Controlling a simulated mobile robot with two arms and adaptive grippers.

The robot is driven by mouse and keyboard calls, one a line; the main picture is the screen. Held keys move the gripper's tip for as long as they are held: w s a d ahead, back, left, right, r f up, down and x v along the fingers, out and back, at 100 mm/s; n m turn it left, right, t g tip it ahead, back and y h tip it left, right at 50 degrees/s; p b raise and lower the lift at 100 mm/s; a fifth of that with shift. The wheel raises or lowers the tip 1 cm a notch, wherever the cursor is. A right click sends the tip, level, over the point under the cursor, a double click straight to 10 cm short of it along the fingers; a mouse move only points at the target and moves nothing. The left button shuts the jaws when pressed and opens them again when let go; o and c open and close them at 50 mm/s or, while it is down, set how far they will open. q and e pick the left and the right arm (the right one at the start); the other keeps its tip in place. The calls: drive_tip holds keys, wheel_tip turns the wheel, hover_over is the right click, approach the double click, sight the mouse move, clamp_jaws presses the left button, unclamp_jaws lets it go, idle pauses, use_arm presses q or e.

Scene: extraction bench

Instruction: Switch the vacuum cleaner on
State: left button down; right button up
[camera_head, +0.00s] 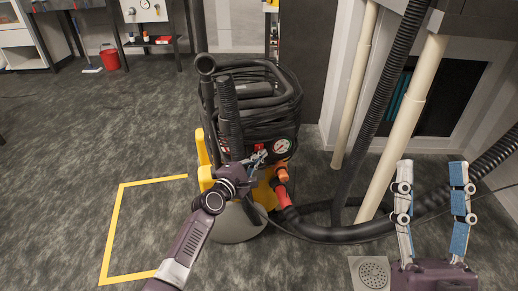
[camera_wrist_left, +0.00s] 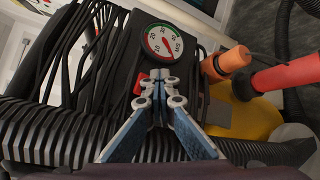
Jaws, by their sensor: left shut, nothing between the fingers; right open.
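The vacuum cleaner (camera_head: 236,118) is a dark machine with coiled black hose and a yellow base, standing in the middle of the head view. A round pressure gauge (camera_head: 281,147) is on its front and also shows in the left wrist view (camera_wrist_left: 164,41). A small red switch (camera_wrist_left: 138,84) sits on the dark panel below the gauge, partly hidden by my left fingertips. My left gripper (camera_head: 260,156) is shut and empty, its tips (camera_wrist_left: 161,76) close beside the switch; I cannot tell if they touch. My right gripper (camera_head: 431,165) is open and empty at the lower right.
An orange fitting (camera_wrist_left: 233,61) and a red hose cuff (camera_wrist_left: 288,75) are right of the gauge. A thick black hose (camera_head: 345,233) runs right along the floor. Cream pipes (camera_head: 403,128) stand behind it. Yellow tape (camera_head: 112,226) marks clear floor at left. A red bucket (camera_head: 110,59) stands far left.

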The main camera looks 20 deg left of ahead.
use_arm(q)
drive_tip(key=shift+w+a+r+y, duration=0.25)
drive_tip(key=shift+a+r+y, duration=0.05)
drive_tip(key=shift+a+r, duration=0.3)
use_arm(e)
drive_tip(key=shift+w+h, duration=0.1)
drive_tip(key=shift+h, duration=0.2)
use_arm(q)
drive_tip(key=shift+s+d+f, duration=0.2)
drive_tip(key=shift+f, duration=0.15)
use_arm(e)
drive_tip(key=shift+w+a+f+g, duration=0.1)
drive_tip(key=shift+w+f+g, duration=0.6)
drive_tip(key=shift+w+f, duration=0.45)
drive_tip(key=shift+s, duration=0.15)
